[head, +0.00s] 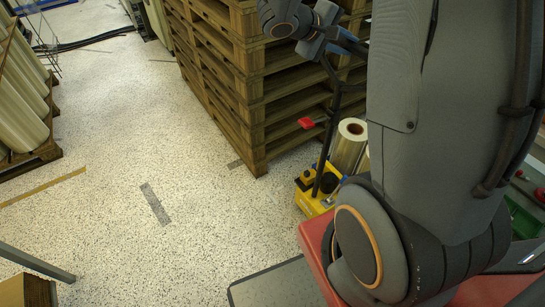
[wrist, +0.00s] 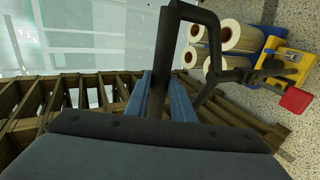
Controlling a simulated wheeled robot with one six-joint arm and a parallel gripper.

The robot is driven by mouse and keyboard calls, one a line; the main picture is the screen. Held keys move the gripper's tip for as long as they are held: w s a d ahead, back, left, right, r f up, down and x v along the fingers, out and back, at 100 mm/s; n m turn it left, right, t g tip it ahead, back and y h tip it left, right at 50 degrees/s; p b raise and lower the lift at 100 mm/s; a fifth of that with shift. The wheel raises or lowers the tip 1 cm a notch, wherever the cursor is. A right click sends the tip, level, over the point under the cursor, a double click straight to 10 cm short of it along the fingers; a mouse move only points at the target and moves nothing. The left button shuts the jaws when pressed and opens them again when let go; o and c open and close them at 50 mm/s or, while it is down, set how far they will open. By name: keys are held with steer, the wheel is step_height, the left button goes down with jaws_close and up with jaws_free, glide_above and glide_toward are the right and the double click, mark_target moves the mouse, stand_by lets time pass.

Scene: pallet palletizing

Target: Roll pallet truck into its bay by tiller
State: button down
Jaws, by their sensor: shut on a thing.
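The pallet truck (head: 307,203) is low and yellow, beside the foot of the pallet stack in the head view. Its thin black tiller (head: 325,150) rises from it, with a red part (head: 307,123) partway up. My gripper (head: 343,43) is at the tiller's top, with its blue fingers shut on the handle. In the wrist view, the black handle bar (wrist: 158,75) passes between the fingers (wrist: 163,95). The yellow truck body (wrist: 285,62) shows at upper right. My arm hides part of the truck. I cannot tell which floor area is its bay.
Stacked wooden pallets (head: 225,75) stand close beside the truck. Pale film rolls (head: 349,145) stand by it. More rolls (head: 22,100) lie on a pallet at left. The speckled floor (head: 120,130) between is open, with grey tape (head: 155,203) and a yellow line (head: 42,187).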

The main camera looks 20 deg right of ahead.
steer(key=shift+d, duration=0.3)
steer(key=w+d+b, duration=0.2)
steer(key=d+b, duration=0.3)
steer(key=d, duration=0.6)
steer(key=shift+w+d, duration=0.2)
steer(key=shift+d, duration=0.2)
steer(key=w+d+b, duration=0.2)
steer(key=d+b, duration=0.1)
steer(key=d, duration=0.7)
steer(key=shift+d+b, duration=0.25)
steer(key=shift+b, duration=0.1)
steer(key=c, duration=2)
jaws_free()
steer(key=shift+w+d, duration=0.1)
steer(key=shift+d, duration=0.1)
steer(key=o, duration=0.6)
steer(key=shift+c, duration=0.2)
steer(key=shift+a, duration=0.1)
